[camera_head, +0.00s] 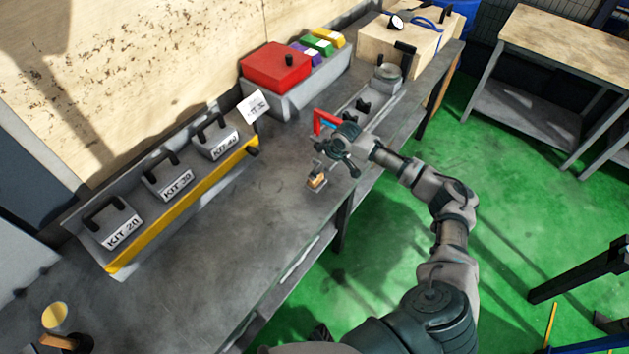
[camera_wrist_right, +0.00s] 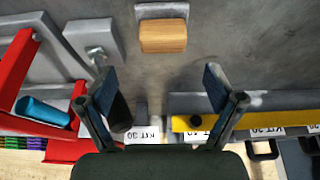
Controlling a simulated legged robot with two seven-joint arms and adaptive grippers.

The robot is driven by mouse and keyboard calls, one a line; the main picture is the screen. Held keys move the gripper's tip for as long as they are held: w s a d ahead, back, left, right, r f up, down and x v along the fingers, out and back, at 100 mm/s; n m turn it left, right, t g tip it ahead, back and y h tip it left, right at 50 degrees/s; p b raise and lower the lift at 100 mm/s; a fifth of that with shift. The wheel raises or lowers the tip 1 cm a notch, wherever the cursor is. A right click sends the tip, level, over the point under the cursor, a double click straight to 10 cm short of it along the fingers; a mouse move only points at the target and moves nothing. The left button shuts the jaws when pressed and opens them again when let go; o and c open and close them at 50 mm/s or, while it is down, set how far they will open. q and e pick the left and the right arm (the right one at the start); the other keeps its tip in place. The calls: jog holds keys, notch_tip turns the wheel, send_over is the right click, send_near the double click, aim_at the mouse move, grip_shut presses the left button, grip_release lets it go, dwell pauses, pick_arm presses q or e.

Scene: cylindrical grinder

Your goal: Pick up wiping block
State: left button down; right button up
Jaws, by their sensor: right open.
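The wiping block (camera_head: 317,182) is a small wooden block with a grey part, lying on the grey workbench near its front edge. In the right wrist view the block (camera_wrist_right: 163,37) sits at top centre, ahead of my fingers and roughly midway between them. My right gripper (camera_head: 335,167) hangs over the bench just beside the block. In the wrist view my right gripper (camera_wrist_right: 160,82) is open with nothing between its fingers, and a gap separates it from the block. My left gripper is not in view.
A red frame with a blue part (camera_head: 318,122) stands close behind my right gripper. A yellow-edged rack (camera_head: 185,205) with labelled kit boxes lines the bench's left side. A red box (camera_head: 275,68) stands at the back. The bench left of the block is clear.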

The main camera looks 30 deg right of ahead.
aim_at(315, 186)
jog(key=shift+x, duration=1.2)
jog(key=x, duration=0.5)
jog(key=shift+s, duration=0.35)
jog(key=c, duration=1.2)
